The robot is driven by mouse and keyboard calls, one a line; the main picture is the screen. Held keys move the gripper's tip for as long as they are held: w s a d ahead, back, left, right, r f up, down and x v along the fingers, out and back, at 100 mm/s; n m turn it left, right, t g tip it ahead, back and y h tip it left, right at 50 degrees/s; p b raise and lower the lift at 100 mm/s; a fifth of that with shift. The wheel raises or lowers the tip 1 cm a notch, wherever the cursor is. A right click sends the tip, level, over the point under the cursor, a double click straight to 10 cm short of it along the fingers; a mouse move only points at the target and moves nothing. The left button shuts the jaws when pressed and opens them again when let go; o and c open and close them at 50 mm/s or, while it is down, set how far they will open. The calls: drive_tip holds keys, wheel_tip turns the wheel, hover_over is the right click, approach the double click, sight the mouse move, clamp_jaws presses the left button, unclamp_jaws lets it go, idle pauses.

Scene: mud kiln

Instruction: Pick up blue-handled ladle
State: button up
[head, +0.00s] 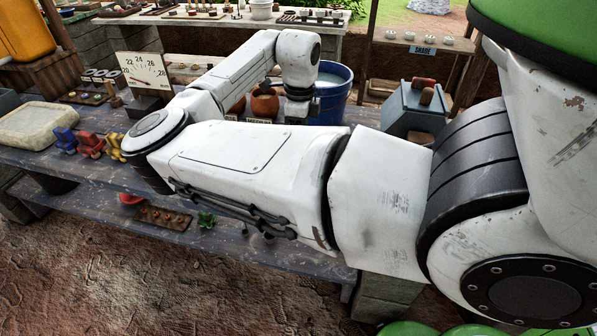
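I cannot make out a blue-handled ladle in the head view; my white arm covers much of the middle of the bench. The end of my arm points down beside a blue bucket (334,88) and a round terracotta pot (265,103). My gripper (298,112) is small and dark there, with its lower part hidden behind my forearm. Whether its fingers are open or shut, or hold anything, does not show.
Blue, red and yellow pieces (90,144) stand on the bench (45,165) by a pale slab (38,125). A numbered dial (145,72) stands behind. A grey-blue box (413,108) is right of the bucket. A lower shelf (270,262) holds small items.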

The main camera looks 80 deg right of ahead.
clamp_jaws()
drive_tip(key=shift+r, duration=0.15)
idle(0.4)
